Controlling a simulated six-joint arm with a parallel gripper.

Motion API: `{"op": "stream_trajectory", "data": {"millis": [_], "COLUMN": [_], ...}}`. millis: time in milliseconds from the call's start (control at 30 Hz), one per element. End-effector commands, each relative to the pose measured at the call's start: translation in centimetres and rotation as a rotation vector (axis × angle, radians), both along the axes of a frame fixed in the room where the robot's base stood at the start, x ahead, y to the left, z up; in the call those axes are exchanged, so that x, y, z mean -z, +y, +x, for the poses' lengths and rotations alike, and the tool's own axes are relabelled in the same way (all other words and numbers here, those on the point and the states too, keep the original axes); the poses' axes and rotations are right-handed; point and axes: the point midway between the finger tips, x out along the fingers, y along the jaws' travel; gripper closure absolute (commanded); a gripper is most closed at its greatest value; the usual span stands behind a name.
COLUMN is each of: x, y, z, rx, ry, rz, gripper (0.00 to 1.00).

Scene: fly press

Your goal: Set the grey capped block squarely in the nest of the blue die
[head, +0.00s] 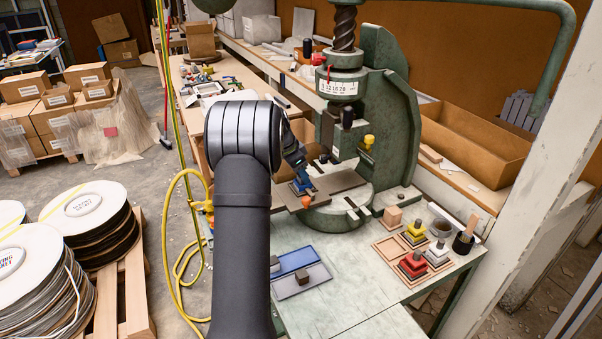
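My gripper (297,172) is low over the press bed, partly hidden behind my own dark arm. Its fingers are too small to tell whether they are open or shut, or what is between them. A small blue piece (303,187), which looks like the blue die, lies right below the gripper on a brown plate (338,184); its nest cannot be made out. Small dark grey blocks (302,276) rest on the grey tray (290,291) on the front bench. I cannot tell whether one of them is the grey capped block.
The green fly press (393,125) with its screw (344,28) rises behind the plate. An orange knob (306,201) is at the plate's front edge. A blue tray (291,261) lies on the bench. Red (412,267), yellow (414,235) and white (438,255) stepped pieces stand right.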

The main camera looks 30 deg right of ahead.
Motion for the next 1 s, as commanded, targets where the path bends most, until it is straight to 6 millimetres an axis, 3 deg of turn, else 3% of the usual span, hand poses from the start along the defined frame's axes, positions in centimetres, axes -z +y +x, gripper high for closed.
{"op": "stream_trajectory", "data": {"millis": [33, 367, 800, 1000], "x": [1.3, 0.5, -8.3, -10.8], "y": [0.1, 0.1, 3.4, 4.4], "z": [-0.6, -0.7, -0.3, -0.3], "rx": [0.006, 0.009, 0.003, 0.003], "ry": [0.025, 0.026, 0.014, 0.013], "rz": [0.015, 0.015, 0.008, 0.008], "gripper": [0.52, 0.52, 0.52, 0.52]}}
